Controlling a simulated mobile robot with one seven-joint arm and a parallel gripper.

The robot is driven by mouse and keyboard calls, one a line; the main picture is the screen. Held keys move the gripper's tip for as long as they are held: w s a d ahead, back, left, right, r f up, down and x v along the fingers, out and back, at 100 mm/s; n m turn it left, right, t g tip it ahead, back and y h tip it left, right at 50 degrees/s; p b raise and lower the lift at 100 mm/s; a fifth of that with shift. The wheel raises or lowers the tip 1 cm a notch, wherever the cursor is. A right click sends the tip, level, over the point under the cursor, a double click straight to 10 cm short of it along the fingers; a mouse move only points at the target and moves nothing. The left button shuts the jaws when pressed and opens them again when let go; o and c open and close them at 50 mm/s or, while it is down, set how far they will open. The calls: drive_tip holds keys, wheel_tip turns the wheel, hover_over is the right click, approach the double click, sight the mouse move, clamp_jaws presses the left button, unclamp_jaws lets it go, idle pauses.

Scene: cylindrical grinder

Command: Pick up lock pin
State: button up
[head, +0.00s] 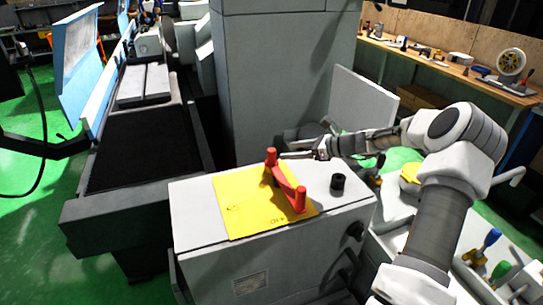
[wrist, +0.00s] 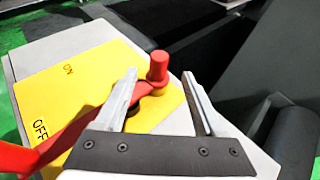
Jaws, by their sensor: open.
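The lock pin appears to be the upright red peg (head: 271,157) at the far end of a red lever (head: 286,184) on a yellow ON/OFF plate (head: 238,205). In the wrist view the red peg (wrist: 158,66) stands upright, showing between my fingertips, with the lever running down to the left. My gripper (head: 284,156) is open and comes in from the right, close to the peg. In the wrist view my gripper (wrist: 160,75) has one finger on each side of the peg, with gaps showing. I cannot tell whether the tips reach around it.
The plate lies on a grey cabinet (head: 200,240). A black knob (head: 338,184) stands on the cabinet top, right of the lever. A tall grey machine column (head: 285,80) rises behind. A workbench (head: 450,65) with tools is at the back right.

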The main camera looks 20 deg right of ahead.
sight(272, 161)
drive_tip(key=p+x, duration=0.2)
drive_tip(key=x, duration=0.8)
drive_tip(key=shift+w+a+f, duration=0.1)
drive_tip(key=shift+w+a, duration=0.1)
drive_tip(key=shift+a, duration=0.05)
drive_tip(key=shift+c, duration=0.3)
clamp_jaws()
